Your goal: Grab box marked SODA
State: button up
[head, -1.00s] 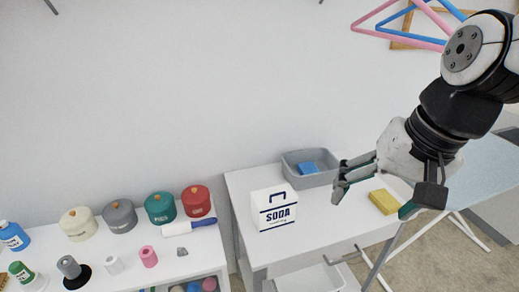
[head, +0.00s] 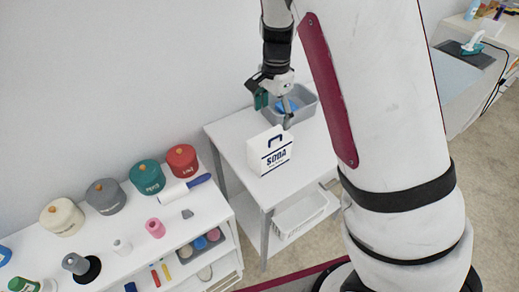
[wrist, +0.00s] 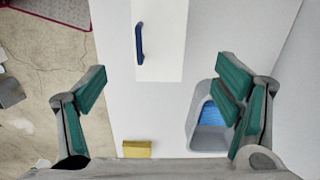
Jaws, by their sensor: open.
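The white box marked SODA (head: 269,153) stands upright on the white side table, its dark blue lettering facing the head camera. A dark blue handle sits on its top. In the wrist view, the white top of the box (wrist: 168,40) and its blue handle (wrist: 140,43) are at the upper middle, between and beyond the fingertips. My gripper (head: 273,108) is open and empty, above and a little behind the box in the head view. Both green-padded fingers show in the wrist view (wrist: 163,72), spread apart, and neither visibly touches the box.
A grey tub (head: 306,104) with a blue item stands behind the box. A yellow sponge (wrist: 137,149) lies on the table. The left shelf unit holds lidded canisters (head: 146,178) and small items. A white basket (head: 300,215) sits on the table's lower shelf.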

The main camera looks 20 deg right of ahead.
aim_at(271, 137)
notch_tip(271, 137, down, 8)
jog(key=shift+w+f, duration=0.1)
jog(key=shift+f, duration=0.15)
jog(key=shift+s+a+f+p, duration=0.15)
jog(key=shift+a+f, duration=0.05)
jog(key=shift+f, duration=1.2)
jog(key=shift+s+a+f+p, duration=0.15)
jog(key=shift+f, duration=1.25)
jog(key=shift+c, duration=0.5)
jog(key=shift+r, duration=0.1)
grip_shut()
